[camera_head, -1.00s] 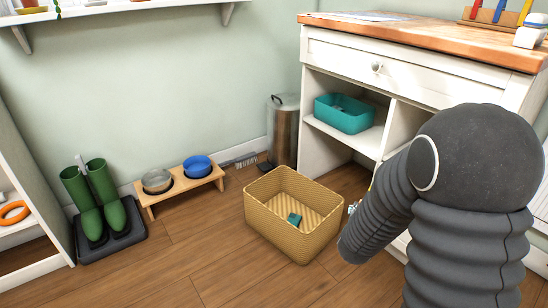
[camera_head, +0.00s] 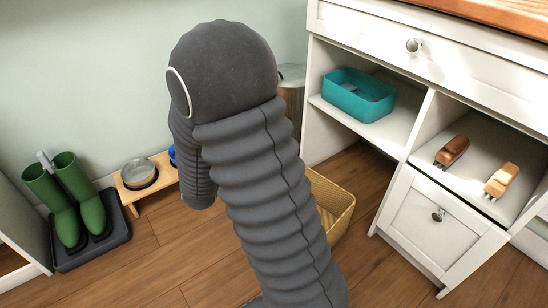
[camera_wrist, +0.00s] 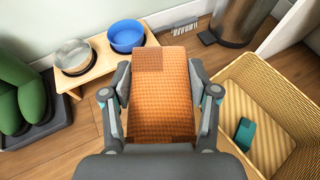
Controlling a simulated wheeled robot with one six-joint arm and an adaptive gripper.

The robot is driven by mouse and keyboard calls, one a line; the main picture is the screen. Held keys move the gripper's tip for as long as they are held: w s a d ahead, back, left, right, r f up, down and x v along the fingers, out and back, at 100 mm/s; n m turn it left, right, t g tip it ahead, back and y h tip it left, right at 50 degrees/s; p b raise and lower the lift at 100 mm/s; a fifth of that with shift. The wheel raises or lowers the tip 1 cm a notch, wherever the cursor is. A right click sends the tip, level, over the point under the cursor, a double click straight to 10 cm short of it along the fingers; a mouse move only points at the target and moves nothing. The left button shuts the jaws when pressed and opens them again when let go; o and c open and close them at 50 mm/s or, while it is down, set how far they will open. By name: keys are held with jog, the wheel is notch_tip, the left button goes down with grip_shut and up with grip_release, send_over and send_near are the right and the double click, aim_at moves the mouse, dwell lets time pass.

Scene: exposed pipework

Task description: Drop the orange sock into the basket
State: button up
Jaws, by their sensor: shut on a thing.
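The orange sock (camera_wrist: 163,95) is a checked orange piece with a darker brown patch. My gripper (camera_wrist: 163,100) is shut on it in the wrist view, one finger along each side. The woven yellow basket (camera_wrist: 217,81) stands on the floor to the right of the sock in that view. The sock is beside the basket in the picture, not over its opening. A small teal thing (camera_wrist: 244,134) lies inside the basket. In the head view my arm covers most of the basket (camera_head: 343,213), and the gripper and sock are hidden.
A wooden stand (camera_head: 130,196) holds a metal bowl (camera_wrist: 72,54) and a blue bowl (camera_wrist: 126,36). Green boots (camera_head: 65,205) stand on a dark tray at the left. A metal bin (camera_wrist: 242,18) is behind the basket. A white cabinet (camera_head: 395,215) stands at the right.

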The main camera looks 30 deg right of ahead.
jog(key=s+d+f+m+g+h+p, duration=0.1)
jog(key=d+f+m+g+h, duration=0.2)
jog(key=d, duration=0.5)
jog(key=s+d+f+m+g+h+p, duration=0.1)
jog(key=s+d+m+g+h, duration=0.15)
jog(key=d+m+g, duration=0.4)
jog(key=d+f+m+g+h+p, duration=0.1)
jog(key=d+f+m+h, duration=0.2)
jog(key=d, duration=0.7)
jog(key=s+d+f+m+g+b, duration=0.3)
jog(key=s+d+f+m+g, duration=0.1)
jog(key=f, duration=0.5)
jog(key=s+d+g, duration=0.1)
jog(key=s, duration=0.1)
jog(key=shift+s+d+f, duration=0.15)
jog(key=shift+s+f, duration=0.05)
jog(key=shift+s, duration=0.1)
jog(key=o, duration=1.1)
jog(key=shift+c, duration=0.2)
